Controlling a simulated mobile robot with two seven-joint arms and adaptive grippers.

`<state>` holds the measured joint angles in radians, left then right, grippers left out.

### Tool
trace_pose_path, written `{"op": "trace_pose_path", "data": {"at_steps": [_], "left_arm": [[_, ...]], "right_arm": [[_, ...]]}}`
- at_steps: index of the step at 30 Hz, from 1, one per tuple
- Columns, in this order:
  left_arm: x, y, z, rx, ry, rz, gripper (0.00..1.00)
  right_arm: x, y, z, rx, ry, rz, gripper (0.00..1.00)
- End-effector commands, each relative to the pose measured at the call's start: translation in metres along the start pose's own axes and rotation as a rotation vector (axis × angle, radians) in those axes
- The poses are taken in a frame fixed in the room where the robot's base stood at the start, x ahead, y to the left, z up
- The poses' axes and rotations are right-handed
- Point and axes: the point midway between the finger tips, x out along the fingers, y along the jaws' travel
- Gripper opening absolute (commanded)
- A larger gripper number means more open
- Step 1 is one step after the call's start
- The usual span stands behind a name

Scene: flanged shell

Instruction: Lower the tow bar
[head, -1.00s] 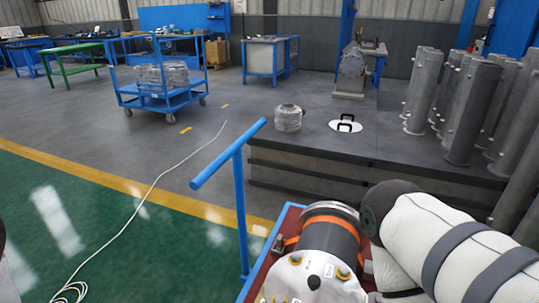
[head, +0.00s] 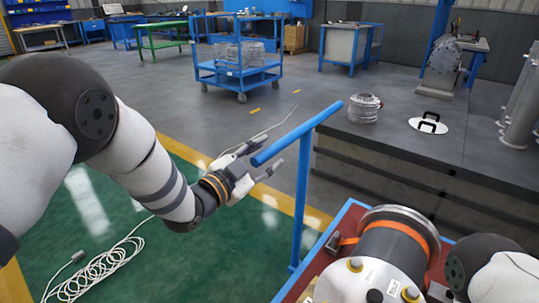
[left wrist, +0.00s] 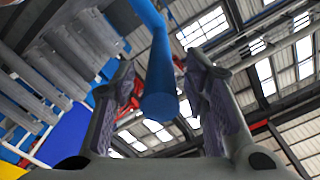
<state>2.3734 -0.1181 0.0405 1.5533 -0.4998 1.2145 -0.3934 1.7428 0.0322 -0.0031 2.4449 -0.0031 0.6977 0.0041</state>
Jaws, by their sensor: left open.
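The tow bar (head: 300,135) is a blue T-shaped handle on an upright blue post (head: 299,210) at the front corner of a red and blue cart. Its crossbar stands raised and slants from lower left to upper right. My left gripper (head: 270,155) is open at the crossbar's left end. In the left wrist view the bar's round blue end (left wrist: 160,106) shows between the two spread fingers (left wrist: 163,90), with gaps visible on both sides. I cannot tell whether it touches a finger. My right gripper is not in view; part of my right arm shows at the lower right.
The cart (head: 343,225) carries a flanged grey shell (head: 385,250) with an orange band. A dark platform (head: 390,165) stands behind it, with a wrapped part (head: 365,108) on top. A white cable (head: 100,270) lies coiled on the green floor. A blue trolley (head: 238,72) stands farther back.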

Motion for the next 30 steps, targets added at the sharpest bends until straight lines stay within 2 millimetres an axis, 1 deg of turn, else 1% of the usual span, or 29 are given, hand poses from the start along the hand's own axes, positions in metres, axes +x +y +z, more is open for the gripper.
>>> {"op": "trace_pose_path", "data": {"at_steps": [1,4,12,13,14,15,18,30], "left_arm": [[0.007,0.001,0.002,0.0,0.0,0.0,0.41],[0.016,0.001,0.001,0.0,-0.001,0.0,0.41],[0.018,0.0,0.0,-0.001,-0.002,-0.001,0.41],[0.018,0.0,0.0,-0.001,-0.002,-0.001,0.37],[0.018,0.0,0.0,-0.001,-0.002,-0.001,0.3],[0.018,0.0,0.0,-0.001,-0.002,-0.001,0.21],[0.018,0.0,0.0,-0.001,-0.002,-0.001,0.0],[0.018,-0.001,0.001,-0.017,-0.002,-0.003,0.0]], "right_arm": [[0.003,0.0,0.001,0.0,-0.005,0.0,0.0],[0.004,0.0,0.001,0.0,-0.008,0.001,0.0],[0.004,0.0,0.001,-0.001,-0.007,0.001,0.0],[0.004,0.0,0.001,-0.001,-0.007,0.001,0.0],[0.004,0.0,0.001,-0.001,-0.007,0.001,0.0],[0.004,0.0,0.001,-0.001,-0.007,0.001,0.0],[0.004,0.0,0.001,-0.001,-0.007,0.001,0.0],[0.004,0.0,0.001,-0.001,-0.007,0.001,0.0]]}}
